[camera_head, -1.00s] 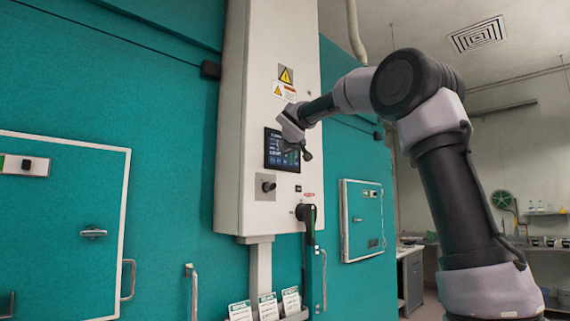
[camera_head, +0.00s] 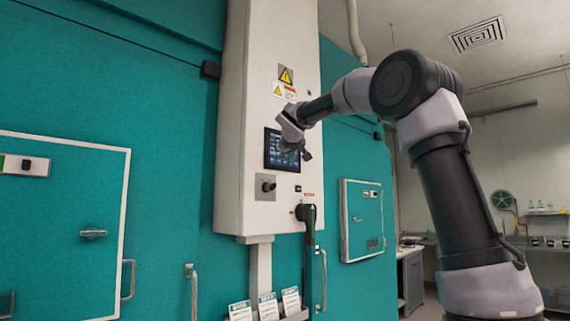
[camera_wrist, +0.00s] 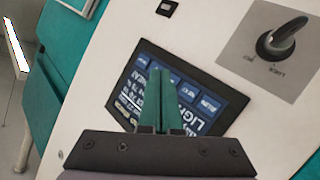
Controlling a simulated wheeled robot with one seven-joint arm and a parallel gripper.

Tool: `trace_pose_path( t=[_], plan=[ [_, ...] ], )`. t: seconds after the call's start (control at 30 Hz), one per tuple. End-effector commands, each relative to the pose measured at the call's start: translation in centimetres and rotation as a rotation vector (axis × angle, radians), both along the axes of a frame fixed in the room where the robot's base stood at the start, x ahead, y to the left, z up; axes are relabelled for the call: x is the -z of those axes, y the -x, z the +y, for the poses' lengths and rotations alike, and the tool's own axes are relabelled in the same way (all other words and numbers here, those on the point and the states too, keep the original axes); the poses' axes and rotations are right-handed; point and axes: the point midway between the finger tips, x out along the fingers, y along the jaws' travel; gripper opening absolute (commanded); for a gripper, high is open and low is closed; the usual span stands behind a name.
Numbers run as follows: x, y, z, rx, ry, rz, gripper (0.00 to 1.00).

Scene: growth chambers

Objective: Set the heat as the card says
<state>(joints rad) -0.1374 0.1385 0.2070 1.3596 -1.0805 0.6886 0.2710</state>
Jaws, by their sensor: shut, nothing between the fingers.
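A dark touch screen (camera_head: 281,150) is set in the white control cabinet (camera_head: 240,120). In the wrist view the screen (camera_wrist: 205,95) appears turned over, with blue tiles and large text that seems to read LIGHT; smaller lines are hard to read. My gripper (camera_head: 305,153) is at the screen's lower right in the head view. In the wrist view its green fingers (camera_wrist: 160,75) are shut, empty, and cover part of the screen; I cannot tell whether they touch it. Cards (camera_head: 267,307) stand in a holder below the cabinet, their text too small to read.
A black knob on a grey plate (camera_head: 262,192) sits below the screen, and a black lever handle (camera_head: 308,215) is at the cabinet's lower right. Teal chamber doors with handles flank the cabinet (camera_head: 70,220). A bench and shelf (camera_head: 545,213) are at the far right.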

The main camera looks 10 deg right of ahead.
Motion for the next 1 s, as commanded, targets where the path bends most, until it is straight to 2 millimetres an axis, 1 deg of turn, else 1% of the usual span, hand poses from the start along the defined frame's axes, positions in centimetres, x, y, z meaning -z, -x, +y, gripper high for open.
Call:
trace_pose_path(
  t=[0.2, 1.0],
  plan=[
    [0.07, -0.55, 0.35, 0.001, 0.000, 0.002, 0.00],
    [-0.01, -0.96, 0.70, 0.000, 0.000, 0.000, 0.00]
  ],
)
